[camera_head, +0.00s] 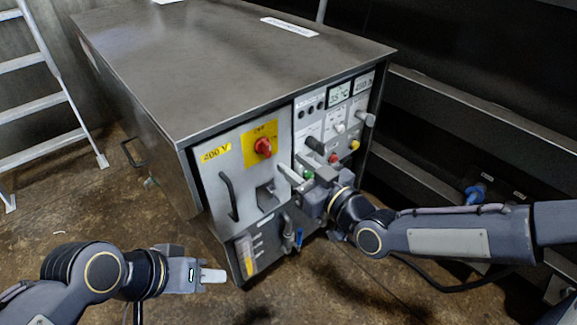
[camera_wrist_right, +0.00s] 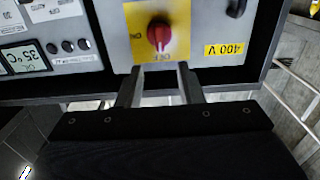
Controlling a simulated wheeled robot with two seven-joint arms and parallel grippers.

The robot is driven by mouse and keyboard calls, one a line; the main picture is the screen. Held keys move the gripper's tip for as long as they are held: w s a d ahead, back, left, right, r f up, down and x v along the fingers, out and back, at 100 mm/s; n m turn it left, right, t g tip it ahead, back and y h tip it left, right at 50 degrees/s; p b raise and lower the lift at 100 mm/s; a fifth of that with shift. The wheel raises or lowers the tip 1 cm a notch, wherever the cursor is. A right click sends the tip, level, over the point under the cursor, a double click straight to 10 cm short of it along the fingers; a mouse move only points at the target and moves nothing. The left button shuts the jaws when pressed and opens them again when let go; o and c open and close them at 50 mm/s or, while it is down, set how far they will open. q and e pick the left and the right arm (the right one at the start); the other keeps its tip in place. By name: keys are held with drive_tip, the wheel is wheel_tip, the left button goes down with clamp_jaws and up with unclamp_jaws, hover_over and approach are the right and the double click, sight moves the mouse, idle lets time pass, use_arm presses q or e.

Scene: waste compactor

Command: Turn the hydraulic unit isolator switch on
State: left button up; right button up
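The isolator switch is a red rotary knob (camera_head: 263,147) on a yellow plate (camera_head: 252,139) on the front panel of the grey cabinet. It also shows in the right wrist view (camera_wrist_right: 158,35), upside down, with its grip roughly vertical and a small label beside it that I cannot read surely. My right gripper (camera_head: 303,160) is in front of the panel, to the right of and below the knob in the head view. In the right wrist view its fingers (camera_wrist_right: 160,87) are apart and empty, pointing toward the plate, not touching the knob.
The cabinet (camera_head: 220,60) carries a black handle (camera_head: 229,196), a yellow voltage label (camera_head: 215,153), a display (camera_head: 339,93) and several buttons and knobs to the right of the switch. A ladder (camera_head: 35,90) stands at the left. Dark rails flank the right side.

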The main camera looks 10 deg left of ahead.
sight(270, 146)
drive_tip(key=x, duration=0.7)
drive_tip(key=shift+w+a+b, duration=0.15)
drive_tip(key=shift+a+b, duration=0.1)
drive_tip(key=shift+b, duration=0.1)
clamp_jaws()
